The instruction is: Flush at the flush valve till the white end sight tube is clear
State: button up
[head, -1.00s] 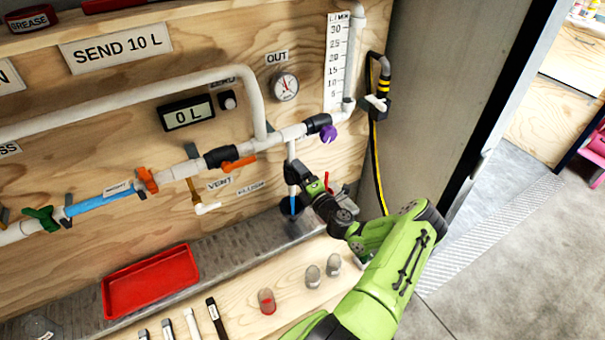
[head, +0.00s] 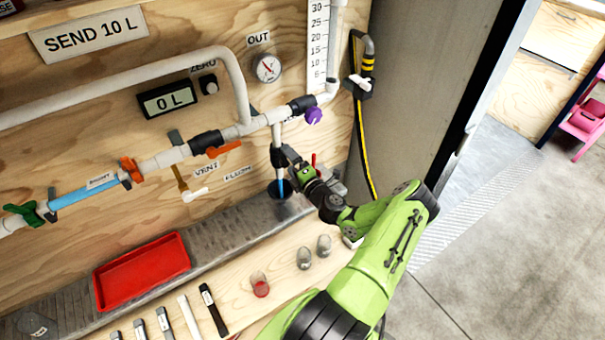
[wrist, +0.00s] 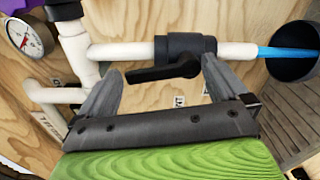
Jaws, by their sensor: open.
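The flush valve (wrist: 185,50) is a black body on a white pipe in the wrist view. Its black lever (wrist: 155,73) lies nearly along the pipe. My gripper (wrist: 161,76) is open, with one fingertip at either end of the lever; contact cannot be told. A blue stream (wrist: 285,52) runs from the pipe into a dark round drain. In the head view my gripper (head: 292,165) is at this valve, partly hiding it, and the stream (head: 281,187) shows below. The sight tube (head: 85,193), between green and orange handles at left, looks blue.
An orange-handled valve (head: 222,148), a purple knob (head: 314,116) and a gauge (head: 267,67) are on the pipework nearby. The display (head: 167,99) reads 0 L. A red tray (head: 141,270) and small cups (head: 304,258) stand below. Open floor lies at right.

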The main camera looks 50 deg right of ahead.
jog(key=v, duration=1.4)
jog(key=w+a+r+n+g+y, duration=0.2)
jog(key=a+n+g+y, duration=0.2)
jog(key=a+n, duration=0.5)
jog(key=w+a+r+n+g+y, duration=0.2)
jog(key=a+r+n+g+y, duration=0.3)
jog(key=n, duration=0.7)
jog(key=w+a+n+g+y, duration=0.2)
jog(key=a+n+y, duration=0.1)
jog(key=a+n, duration=0.65)
jog(key=s+a+r+n+h, duration=0.3)
jog(key=s+r+n, duration=0.4)
jog(key=n, duration=0.5)
jog(key=s+a+r+n+h, duration=0.3)
jog(key=s+a+r+n, duration=0.2)
jog(key=r+n, duration=0.5)
jog(key=s+n, duration=0.2)
jog(key=n, duration=0.1)
jog(key=shift+s+a+r+g, duration=0.2)
jog(key=shift+s+r+g, duration=0.1)
jog(key=shift+s, duration=0.05)
